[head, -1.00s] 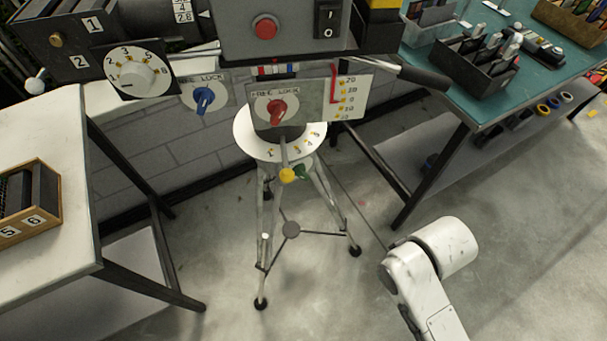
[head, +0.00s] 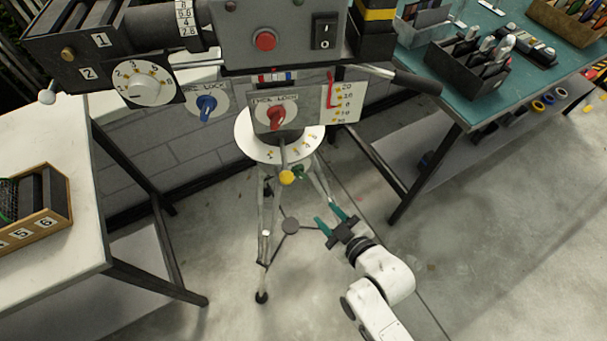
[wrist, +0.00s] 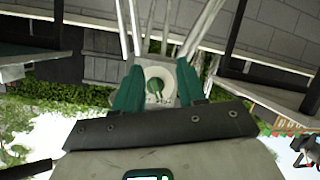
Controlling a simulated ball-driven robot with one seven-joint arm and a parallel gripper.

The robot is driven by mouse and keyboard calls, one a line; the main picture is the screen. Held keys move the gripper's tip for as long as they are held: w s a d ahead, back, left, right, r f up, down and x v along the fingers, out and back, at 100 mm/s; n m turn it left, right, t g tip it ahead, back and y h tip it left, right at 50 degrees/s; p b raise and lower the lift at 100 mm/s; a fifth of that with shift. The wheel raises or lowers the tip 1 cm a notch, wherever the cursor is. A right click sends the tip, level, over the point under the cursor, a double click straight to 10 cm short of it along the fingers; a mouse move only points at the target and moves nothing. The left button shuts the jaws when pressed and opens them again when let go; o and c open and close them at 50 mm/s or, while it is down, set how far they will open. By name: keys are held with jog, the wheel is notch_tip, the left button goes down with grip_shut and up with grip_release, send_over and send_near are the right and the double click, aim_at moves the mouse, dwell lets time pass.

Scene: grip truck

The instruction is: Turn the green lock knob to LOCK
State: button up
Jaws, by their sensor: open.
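A green knob (wrist: 155,86) on a pale plate shows between my fingers in the wrist view. Its lettering and setting are too small to read. In the head view a small green part (head: 299,172) shows beside a yellow knob (head: 287,177), below the round white dial; I cannot tell whether it is the same knob. My gripper (head: 327,214) has green fingers spread apart with nothing between them, below and right of the yellow knob. In the wrist view my gripper (wrist: 158,64) frames the green knob, apparently without touching it.
The tripod (head: 291,226) stands left of my gripper. Above it are a red knob (head: 277,118) and a blue knob (head: 206,108), both on FREE/LOCK plates. A pan handle (head: 405,77) juts right. A white table (head: 60,250) stands left, a teal workbench (head: 455,95) right. Floor at lower right is clear.

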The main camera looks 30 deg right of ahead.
aim_at(303, 179)
notch_tip(303, 179, up, 4)
jog(key=a+n+t+p, duration=0.1)
jog(key=a+t, duration=0.1)
jog(key=t, duration=0.2)
jog(key=shift+h, duration=0.4)
jog(key=w, duration=0.3)
jog(key=w+p, duration=0.1)
jog(key=w, duration=0.6)
jog(key=shift+w+d, duration=0.25)
jog(key=c, duration=0.7)
jog(key=shift+o, duration=0.2)
